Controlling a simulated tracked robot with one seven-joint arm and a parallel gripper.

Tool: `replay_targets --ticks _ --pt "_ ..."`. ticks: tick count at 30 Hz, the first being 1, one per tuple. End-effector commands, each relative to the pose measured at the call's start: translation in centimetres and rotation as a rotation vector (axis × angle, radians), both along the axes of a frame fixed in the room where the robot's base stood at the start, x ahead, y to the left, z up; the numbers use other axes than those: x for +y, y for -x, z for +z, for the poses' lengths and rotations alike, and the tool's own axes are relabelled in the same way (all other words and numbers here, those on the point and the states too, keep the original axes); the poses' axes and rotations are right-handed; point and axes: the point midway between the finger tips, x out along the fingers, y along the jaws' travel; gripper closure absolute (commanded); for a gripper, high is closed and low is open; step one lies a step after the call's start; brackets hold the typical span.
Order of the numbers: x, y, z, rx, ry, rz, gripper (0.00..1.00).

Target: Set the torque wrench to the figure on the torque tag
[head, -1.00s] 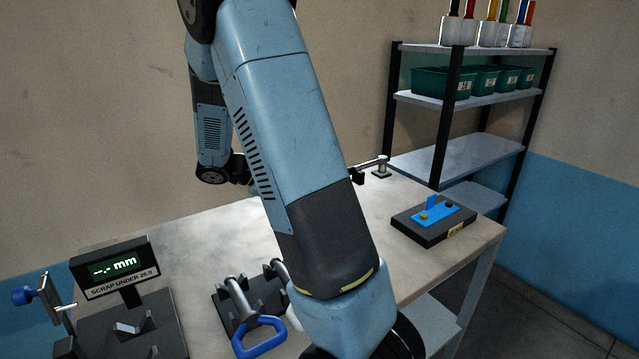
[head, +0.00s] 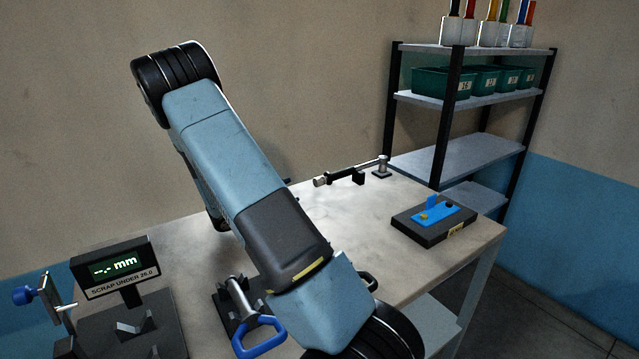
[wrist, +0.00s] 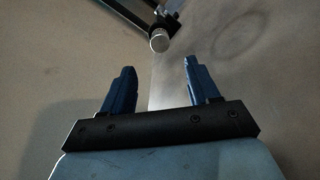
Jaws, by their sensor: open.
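The torque wrench (head: 343,176) lies level at the back of the table, a dark bar with a silver knob at its left end and a small post at its right. In the wrist view the wrench's silver knob (wrist: 159,41) shows ahead of the fingers, with a dark bar behind it. My gripper (wrist: 157,68) is open, its two blue fingers apart with nothing between them. The knob sits beyond the fingertips, apart from them. In the head view my arm hides the gripper. I cannot make out a torque tag or any figure on the wrench.
A gauge with a display (head: 118,264) stands front left. A dark block with a blue fixture (head: 436,217) sits at right. Shelves (head: 455,155) stand behind. The table's middle (head: 350,225) is clear.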

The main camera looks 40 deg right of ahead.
Motion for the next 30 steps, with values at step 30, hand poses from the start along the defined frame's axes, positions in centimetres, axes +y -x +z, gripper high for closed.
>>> replay_targets --ticks 30 --pt "-11.9 0.3 0.0 0.0 -0.001 -0.001 0.4"
